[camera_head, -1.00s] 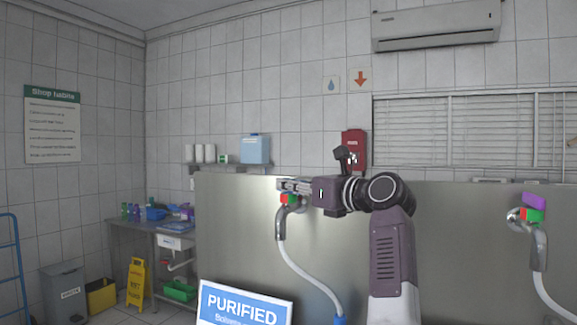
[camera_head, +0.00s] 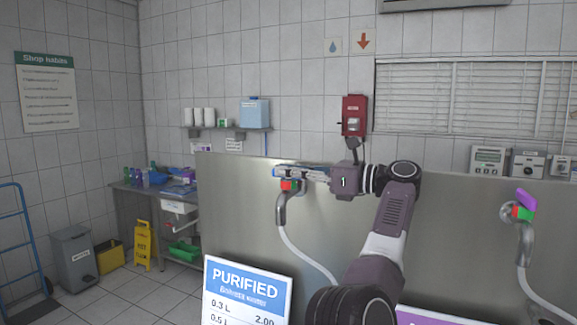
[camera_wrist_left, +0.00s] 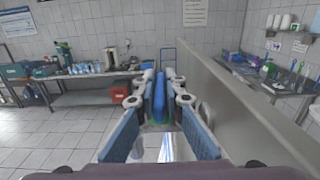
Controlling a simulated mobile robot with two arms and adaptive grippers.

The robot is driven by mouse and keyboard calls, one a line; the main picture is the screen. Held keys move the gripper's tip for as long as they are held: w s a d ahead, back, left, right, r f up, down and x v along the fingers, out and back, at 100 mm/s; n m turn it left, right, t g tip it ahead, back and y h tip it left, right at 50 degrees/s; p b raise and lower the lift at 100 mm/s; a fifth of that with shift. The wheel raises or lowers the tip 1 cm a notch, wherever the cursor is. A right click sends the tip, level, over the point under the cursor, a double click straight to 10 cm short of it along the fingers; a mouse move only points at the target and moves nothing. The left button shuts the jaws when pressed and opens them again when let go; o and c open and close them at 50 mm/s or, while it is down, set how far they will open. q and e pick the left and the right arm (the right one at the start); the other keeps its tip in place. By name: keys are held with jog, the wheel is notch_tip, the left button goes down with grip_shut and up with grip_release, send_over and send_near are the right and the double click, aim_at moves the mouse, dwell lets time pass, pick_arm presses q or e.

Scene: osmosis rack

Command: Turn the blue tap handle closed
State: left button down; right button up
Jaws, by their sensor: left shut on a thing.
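The blue tap handle (camera_head: 277,171) pokes out past the fingertips of my left gripper (camera_head: 296,172), above a tap with red and green parts (camera_head: 289,185). The handle points sideways along the steel panel. In the left wrist view the blue handle (camera_wrist_left: 159,98) lies lengthwise between the two fingers of my left gripper (camera_wrist_left: 160,82), which are shut on it. The fingers hide most of the handle in the head view. A curved spout and white hose (camera_head: 295,245) hang below the tap. My right gripper is not in view.
The steel panel (camera_head: 235,200) stands close behind the tap. A second tap with a purple handle (camera_head: 526,199) is at the right. A blue "PURIFIED" sign (camera_head: 246,283) stands below the first tap. A side table (camera_head: 130,189) and yellow floor sign (camera_head: 143,245) are farther left.

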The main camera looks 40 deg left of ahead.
pick_arm(q)
jog(key=shift+f+g, duration=0.15)
jog(key=shift+g, duration=0.15)
jog(key=c, duration=2)
grip_release()
